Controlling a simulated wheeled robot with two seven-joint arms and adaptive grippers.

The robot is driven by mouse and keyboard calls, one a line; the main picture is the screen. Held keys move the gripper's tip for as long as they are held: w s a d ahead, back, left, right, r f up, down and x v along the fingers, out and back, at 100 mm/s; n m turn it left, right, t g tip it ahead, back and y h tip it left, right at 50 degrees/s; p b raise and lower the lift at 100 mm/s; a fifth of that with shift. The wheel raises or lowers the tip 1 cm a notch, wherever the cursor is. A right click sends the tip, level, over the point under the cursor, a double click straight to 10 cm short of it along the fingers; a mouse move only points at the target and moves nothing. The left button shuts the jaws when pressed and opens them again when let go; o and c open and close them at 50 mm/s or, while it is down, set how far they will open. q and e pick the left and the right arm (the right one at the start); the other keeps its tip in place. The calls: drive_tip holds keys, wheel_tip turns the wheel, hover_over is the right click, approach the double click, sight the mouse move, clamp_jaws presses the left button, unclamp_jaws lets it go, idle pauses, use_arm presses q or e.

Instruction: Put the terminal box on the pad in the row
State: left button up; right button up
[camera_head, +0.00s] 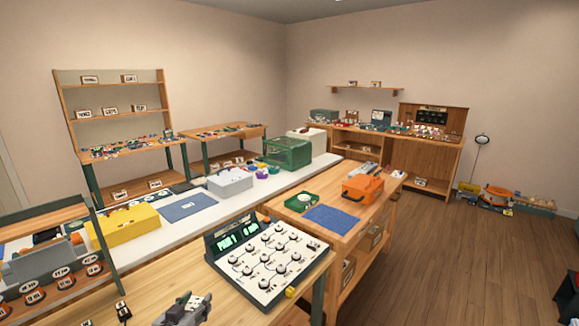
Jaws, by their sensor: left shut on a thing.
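My left gripper (184,308) is at the bottom edge, low over the near wooden bench, and is mostly cut off. It is shut on a small grey block (199,302); I cannot tell for sure that this is the terminal box. A flat blue pad (188,207) lies on the white bench, between a yellow box and a grey box. Another blue mat (332,219) lies on the wooden bench in the middle. I cannot tell which of them is the pad in the row. My right gripper is out of view.
A control panel with several dials (265,258) and a green display stands close, right of my gripper. A small black item (123,311) is to the left. A yellow box (124,225), an orange case (362,188) and a green crate (288,152) stand farther off.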

use_arm(q)
drive_tip(key=shift+s+d+f, duration=0.2)
drive_tip(key=shift+s+d, duration=0.05)
drive_tip(key=shift+d, duration=0.15)
drive_tip(key=shift+s+d+f, duration=0.4)
drive_tip(key=shift+d, duration=0.1)
drive_tip(key=shift+n+y, duration=0.6)
drive_tip(key=shift+y, duration=0.1)
drive_tip(key=s+d+f, duration=0.2)
drive_tip(key=f, duration=0.1)
drive_tip(key=shift+s+d+f, duration=0.15)
drive_tip(key=shift+s, duration=0.15)
drive_tip(key=shift+s+d+f, duration=0.2)
drive_tip(key=shift+s+f, duration=0.25)
drive_tip(key=shift+f, duration=0.1)
drive_tip(key=shift+s+f, duration=0.2)
drive_tip(key=shift+f, duration=0.05)
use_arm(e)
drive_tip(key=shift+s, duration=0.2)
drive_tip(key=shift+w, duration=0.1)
